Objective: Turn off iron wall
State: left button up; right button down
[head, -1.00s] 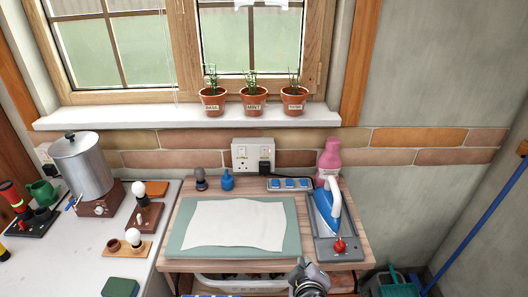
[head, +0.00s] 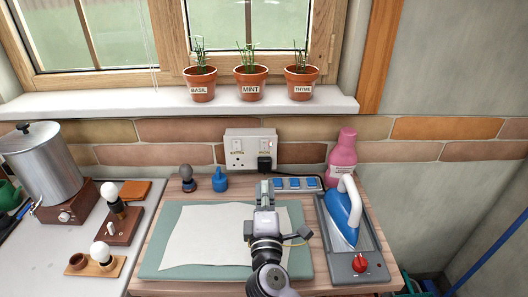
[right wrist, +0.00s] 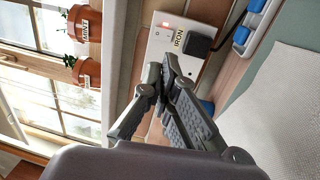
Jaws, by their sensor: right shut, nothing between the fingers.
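A white double wall socket (head: 250,146) sits on the brick band below the window sill. A black plug (head: 265,164) fills its right side, under a label that reads IRON in the right wrist view. A small red light (right wrist: 166,24) glows by that label. A blue and white iron (head: 342,214) stands on a grey tray (head: 371,250) at the right. My right gripper (head: 265,186) is shut and empty, below and in front of the socket and apart from it. It also shows in the right wrist view (right wrist: 166,76). My left gripper is out of view.
A power strip (head: 297,183) with blue switches lies right of my gripper. A pink bottle (head: 342,158) stands behind the iron. Two small items, one blue (head: 219,181), stand left of the socket. A white cloth (head: 205,238) covers the green board (head: 157,250).

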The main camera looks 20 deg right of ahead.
jog(key=p, duration=0.2)
send_near(264, 144)
jog(key=p+x, duration=0.1)
jog(key=x, duration=0.5)
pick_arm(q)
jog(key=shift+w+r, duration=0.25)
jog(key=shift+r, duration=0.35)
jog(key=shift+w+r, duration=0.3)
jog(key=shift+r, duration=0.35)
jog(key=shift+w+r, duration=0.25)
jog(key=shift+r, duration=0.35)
pick_arm(e)
jog(key=shift+w+d, duration=0.15)
jog(key=shift+w, duration=0.45)
pick_arm(q)
jog(key=shift+p, duration=0.3)
